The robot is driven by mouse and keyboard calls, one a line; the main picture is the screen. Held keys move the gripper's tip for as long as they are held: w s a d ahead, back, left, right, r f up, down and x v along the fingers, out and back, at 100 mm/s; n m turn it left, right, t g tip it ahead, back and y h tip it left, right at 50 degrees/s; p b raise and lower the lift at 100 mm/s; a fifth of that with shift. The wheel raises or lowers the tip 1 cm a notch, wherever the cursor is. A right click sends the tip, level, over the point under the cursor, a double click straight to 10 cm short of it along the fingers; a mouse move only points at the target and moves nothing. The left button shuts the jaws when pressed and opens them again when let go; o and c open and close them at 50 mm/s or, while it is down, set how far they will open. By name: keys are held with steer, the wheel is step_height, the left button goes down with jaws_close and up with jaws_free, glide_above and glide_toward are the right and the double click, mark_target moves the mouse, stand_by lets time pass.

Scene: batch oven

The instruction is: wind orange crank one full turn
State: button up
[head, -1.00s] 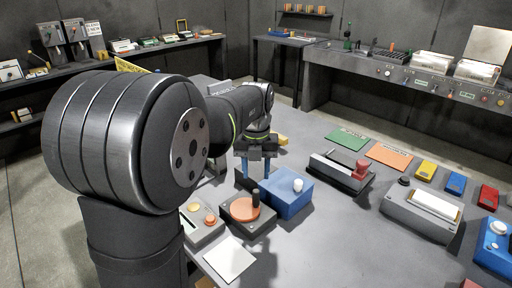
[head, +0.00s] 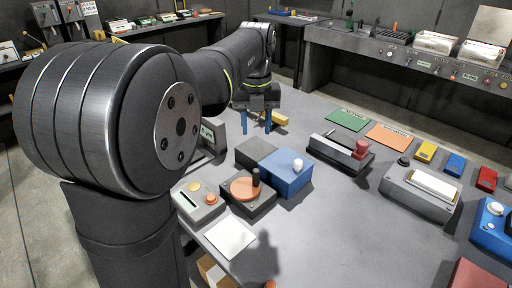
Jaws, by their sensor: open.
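The orange crank (head: 241,189) is an orange disc on a dark square base, with an upright black knob (head: 256,178) on the disc's right side. It sits on the grey table near the front, left of the blue box. My gripper (head: 257,128) has two blue fingers pointing down, spread apart with nothing between them. It is behind the crank and apart from its knob.
A blue box with a white knob (head: 287,177) and a dark grey block (head: 256,151) stand right behind the crank. A grey button box (head: 198,199) is to its left, and a white sheet (head: 230,238) lies in front. Open table lies to the right.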

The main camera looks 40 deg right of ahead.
mark_target(256, 170)
step_height(256, 170, down, 18)
steer(key=m, duration=2.5)
jaws_close()
